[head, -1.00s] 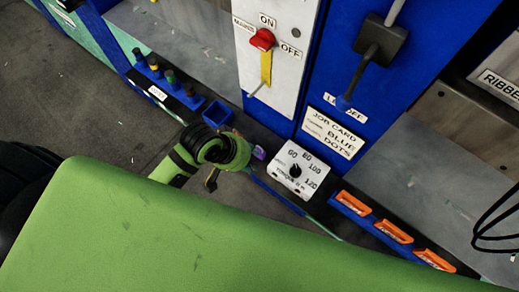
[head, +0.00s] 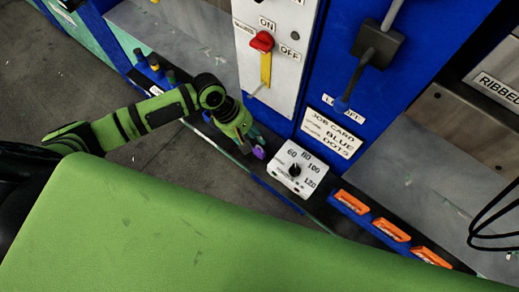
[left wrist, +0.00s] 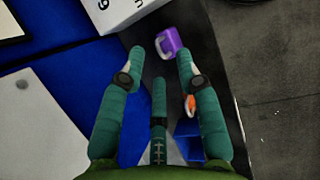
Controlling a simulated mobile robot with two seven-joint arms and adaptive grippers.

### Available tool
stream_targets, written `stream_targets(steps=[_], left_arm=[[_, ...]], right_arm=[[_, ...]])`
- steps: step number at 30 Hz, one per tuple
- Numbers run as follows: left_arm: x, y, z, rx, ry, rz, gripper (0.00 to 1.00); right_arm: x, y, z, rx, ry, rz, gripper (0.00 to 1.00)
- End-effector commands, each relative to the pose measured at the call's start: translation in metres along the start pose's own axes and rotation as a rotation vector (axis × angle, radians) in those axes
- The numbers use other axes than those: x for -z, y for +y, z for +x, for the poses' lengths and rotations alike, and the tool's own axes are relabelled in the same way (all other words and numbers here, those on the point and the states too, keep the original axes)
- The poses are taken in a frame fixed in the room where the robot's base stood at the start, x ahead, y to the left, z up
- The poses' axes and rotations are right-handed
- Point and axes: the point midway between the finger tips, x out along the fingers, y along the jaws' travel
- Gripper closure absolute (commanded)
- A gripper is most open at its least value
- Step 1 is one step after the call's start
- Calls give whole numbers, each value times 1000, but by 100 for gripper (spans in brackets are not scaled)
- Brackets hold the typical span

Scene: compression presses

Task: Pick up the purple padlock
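The purple padlock (head: 259,152) sits on the dark ledge beside the white torque dial box. It also shows in the left wrist view (left wrist: 168,43), at the top between the fingertips and nearer the right-hand finger. My left gripper (head: 250,143) is over the ledge, just left of and next to the padlock. In the left wrist view, its green fingers (left wrist: 160,55) are spread apart with nothing held between them. I cannot tell whether the right-hand finger touches the padlock. My right gripper is not in view.
The torque dial box (head: 295,167) stands close to the padlock's right. Orange tags in blue holders (head: 389,227) line the ledge further right. A red mains switch (head: 262,41) is on the white panel above. Open floor (head: 165,165) lies to the left.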

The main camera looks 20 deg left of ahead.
Motion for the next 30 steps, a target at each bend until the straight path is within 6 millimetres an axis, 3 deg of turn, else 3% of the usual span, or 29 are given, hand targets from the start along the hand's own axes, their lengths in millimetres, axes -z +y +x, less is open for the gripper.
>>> stream_targets(steps=[7, 15, 16, 18, 30], left_arm=[[-1, 0, 33, 0, 0, 2, 66], [0, 0, 38, -1, 1, 4, 66], [0, 0, 38, -1, 1, 4, 70], [0, 0, 38, -1, 1, 4, 98], [0, 0, 38, -1, 1, 4, 100]], right_arm=[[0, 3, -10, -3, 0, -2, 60], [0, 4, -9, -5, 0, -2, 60], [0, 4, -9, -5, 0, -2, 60], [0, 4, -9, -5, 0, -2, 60], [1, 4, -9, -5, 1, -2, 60]])
